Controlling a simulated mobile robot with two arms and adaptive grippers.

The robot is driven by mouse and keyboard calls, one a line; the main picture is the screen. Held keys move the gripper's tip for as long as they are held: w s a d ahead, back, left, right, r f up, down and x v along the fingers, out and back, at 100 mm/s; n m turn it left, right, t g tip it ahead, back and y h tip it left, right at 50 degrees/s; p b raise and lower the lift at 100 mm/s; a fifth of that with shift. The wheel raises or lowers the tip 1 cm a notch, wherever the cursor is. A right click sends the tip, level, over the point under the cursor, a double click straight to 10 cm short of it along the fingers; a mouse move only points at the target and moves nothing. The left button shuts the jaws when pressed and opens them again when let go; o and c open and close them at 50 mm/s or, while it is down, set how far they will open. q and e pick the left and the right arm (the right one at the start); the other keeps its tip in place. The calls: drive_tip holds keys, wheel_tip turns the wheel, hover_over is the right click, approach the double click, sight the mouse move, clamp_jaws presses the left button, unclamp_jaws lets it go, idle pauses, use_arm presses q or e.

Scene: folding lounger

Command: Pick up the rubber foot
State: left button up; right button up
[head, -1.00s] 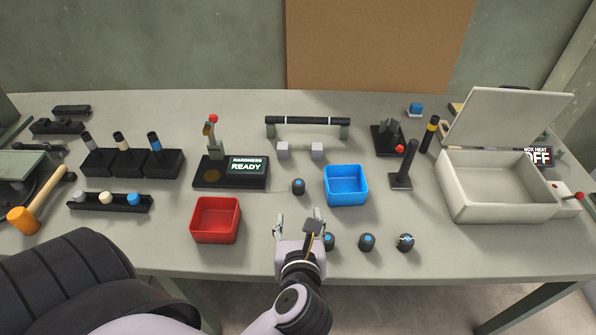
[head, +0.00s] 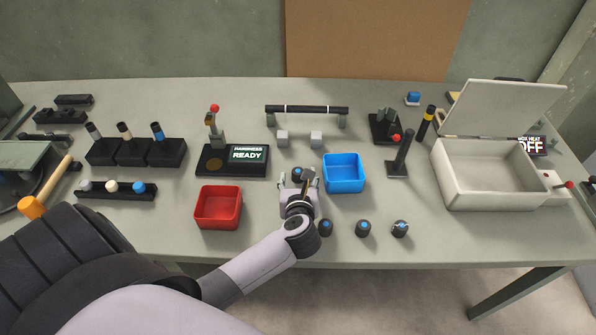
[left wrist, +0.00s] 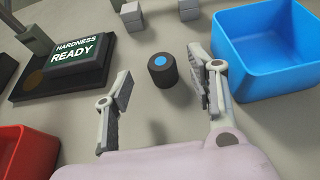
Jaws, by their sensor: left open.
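A rubber foot, a short dark cylinder with a blue dot on top, stands upright on the table, left of the blue bin. It shows in the head view (head: 297,174) and in the left wrist view (left wrist: 162,72). My left gripper (head: 298,179) is open and empty, its fingers pointing toward this foot. In the left wrist view the foot is just beyond and between the open fingers, with no visible contact. Three similar dark cylinders (head: 363,228) stand in a row near the front edge. My right gripper is not in view.
The blue bin (head: 344,188) is close on the right of the gripper, the red bin (head: 218,221) on the left. Two small grey blocks (head: 316,139) and the hardness tester (head: 222,160) are behind. An open white box (head: 490,204) stands at right.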

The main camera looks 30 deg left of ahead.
sight(298, 172)
use_arm(q)
drive_tip(key=x, duration=0.3)
drive_tip(key=shift+w+f, duration=0.1)
drive_tip(key=shift+f, duration=0.05)
drive_tip(key=c, duration=1)
